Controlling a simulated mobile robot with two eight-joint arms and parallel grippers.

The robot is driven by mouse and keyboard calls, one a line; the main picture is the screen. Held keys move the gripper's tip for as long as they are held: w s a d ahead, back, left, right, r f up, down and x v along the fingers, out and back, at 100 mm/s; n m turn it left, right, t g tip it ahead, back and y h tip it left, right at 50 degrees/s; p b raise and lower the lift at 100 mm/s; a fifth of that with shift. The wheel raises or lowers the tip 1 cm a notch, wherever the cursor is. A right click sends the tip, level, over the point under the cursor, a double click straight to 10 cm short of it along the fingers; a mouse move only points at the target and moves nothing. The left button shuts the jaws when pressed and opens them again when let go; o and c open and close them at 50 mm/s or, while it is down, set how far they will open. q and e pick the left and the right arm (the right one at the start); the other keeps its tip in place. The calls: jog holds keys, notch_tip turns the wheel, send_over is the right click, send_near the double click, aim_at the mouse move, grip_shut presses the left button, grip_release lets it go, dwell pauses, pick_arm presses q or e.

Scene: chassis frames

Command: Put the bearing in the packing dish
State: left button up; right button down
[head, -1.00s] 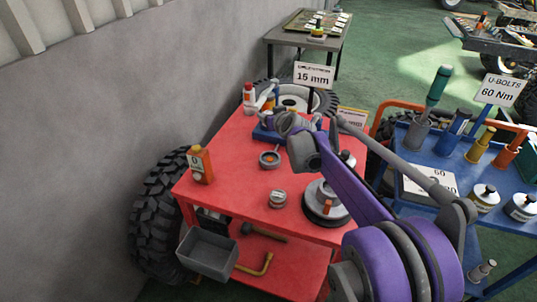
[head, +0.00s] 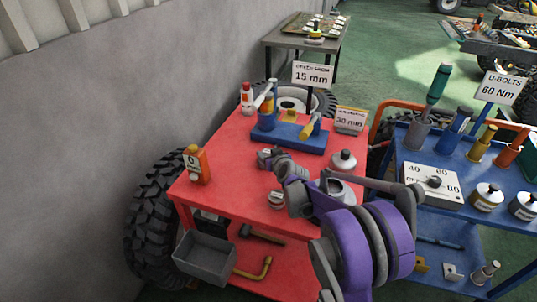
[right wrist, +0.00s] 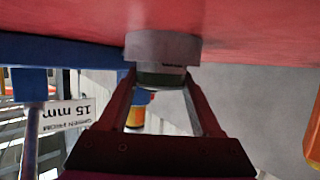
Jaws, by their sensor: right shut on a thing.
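My right gripper (head: 266,157) is low over the left middle of the red table in the head view, where it covers the round dish. In the right wrist view, which is upside down, my right gripper (right wrist: 160,80) is shut on a small round piece with a dark band, seemingly the bearing (right wrist: 162,79). A wider grey round thing, seemingly the packing dish (right wrist: 162,46), sits against the red table just beyond the fingertips. The bearing lines up with it and overlaps it; I cannot tell whether it rests inside. My left gripper is not in view.
A small silver tin (head: 277,199) stands near the gripper. An orange bottle (head: 196,165) is at left. A blue block (head: 290,138) with tools is behind. A grey bin (head: 205,257) is at lower left. A blue cart (head: 455,216) stands right.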

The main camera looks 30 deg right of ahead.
jog(key=shift+c, duration=0.4)
grip_release()
